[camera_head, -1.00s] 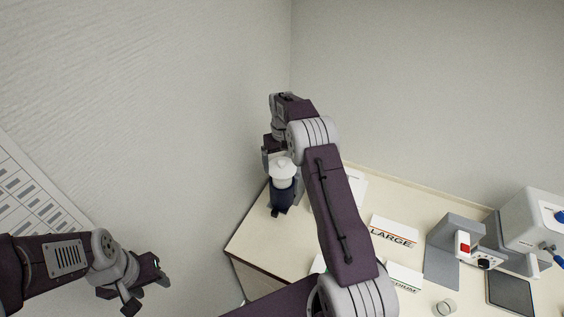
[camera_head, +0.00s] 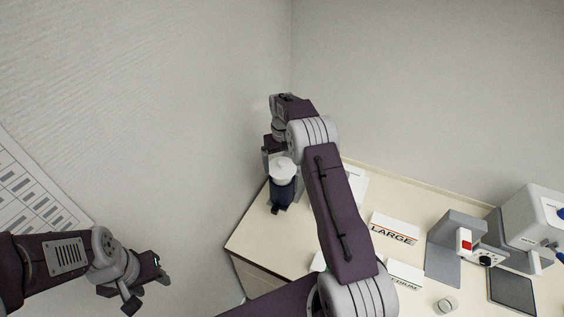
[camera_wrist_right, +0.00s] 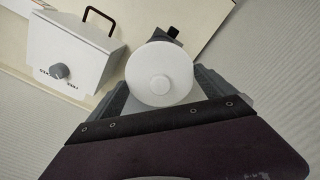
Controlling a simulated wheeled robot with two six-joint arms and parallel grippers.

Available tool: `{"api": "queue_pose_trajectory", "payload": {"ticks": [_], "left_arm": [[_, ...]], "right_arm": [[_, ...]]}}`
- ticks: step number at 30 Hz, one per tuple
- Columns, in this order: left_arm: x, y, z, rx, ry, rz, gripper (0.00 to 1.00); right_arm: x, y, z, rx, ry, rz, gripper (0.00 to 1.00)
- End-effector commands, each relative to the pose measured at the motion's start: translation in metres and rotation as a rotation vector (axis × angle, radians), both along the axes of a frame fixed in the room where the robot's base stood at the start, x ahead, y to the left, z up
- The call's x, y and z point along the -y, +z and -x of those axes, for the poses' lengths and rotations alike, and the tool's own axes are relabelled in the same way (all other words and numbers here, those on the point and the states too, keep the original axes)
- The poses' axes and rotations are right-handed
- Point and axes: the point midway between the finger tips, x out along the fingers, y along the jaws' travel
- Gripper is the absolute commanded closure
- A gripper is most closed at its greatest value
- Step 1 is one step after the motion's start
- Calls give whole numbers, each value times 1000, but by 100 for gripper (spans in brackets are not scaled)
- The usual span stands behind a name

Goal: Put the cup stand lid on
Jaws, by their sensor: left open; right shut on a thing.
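The white lid (camera_head: 283,168), round with a small knob, is right above the top of the dark blue cup stand (camera_head: 282,194) at the counter's far left corner. I cannot tell whether the lid touches the stand's rim. My right gripper (camera_wrist_right: 160,88) is shut on the lid, with a grey finger on each side of it; the lid also shows in the right wrist view (camera_wrist_right: 158,70). The lid hides most of the stand there. My left gripper (camera_head: 147,290) is open and empty, off the counter at the lower left.
My right arm crosses over the counter (camera_head: 290,245) and hides part of it. A LARGE card (camera_head: 394,230), a small clear cup (camera_head: 446,305) and grey-white machines (camera_head: 458,250) stand to the right. A white box with a knob (camera_wrist_right: 75,55) shows in the right wrist view.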

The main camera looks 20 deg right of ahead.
Motion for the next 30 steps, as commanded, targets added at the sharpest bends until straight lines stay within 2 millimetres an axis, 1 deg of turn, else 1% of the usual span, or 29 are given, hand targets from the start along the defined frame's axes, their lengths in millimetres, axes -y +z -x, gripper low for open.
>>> {"api": "queue_pose_trajectory", "payload": {"ticks": [3, 4, 10, 13, 16, 19, 21, 24, 27, 30], "left_arm": [[0, -2, 0, 0, 0, 0, 53], [0, -2, 0, 0, 0, 0, 53], [0, -2, 0, 0, 0, 0, 53], [0, -7, 0, 0, 0, 0, 53], [0, -20, 0, 0, 0, 0, 53], [0, -29, 0, 0, 0, 0, 53], [0, -30, 0, 0, 0, 0, 53], [0, -29, 0, 0, 0, 0, 53], [0, -29, 0, 0, 0, 0, 53], [0, -29, 0, 0, 0, 0, 53]], "right_arm": [[0, -4, 0, 0, 0, 0, 46], [0, -3, 0, 0, 0, 0, 0], [0, -3, 0, 0, 0, 0, 0], [0, 2, 0, 1, 0, 0, 0], [0, 17, -1, 5, 0, 1, 0], [0, 42, -1, 6, 0, 1, 0], [0, 59, -1, 6, 0, 1, 0], [0, 77, -1, 3, 0, 0, 0], [0, 86, 0, 1, 0, 0, 0], [0, 88, 0, 0, 0, 0, 0]]}}
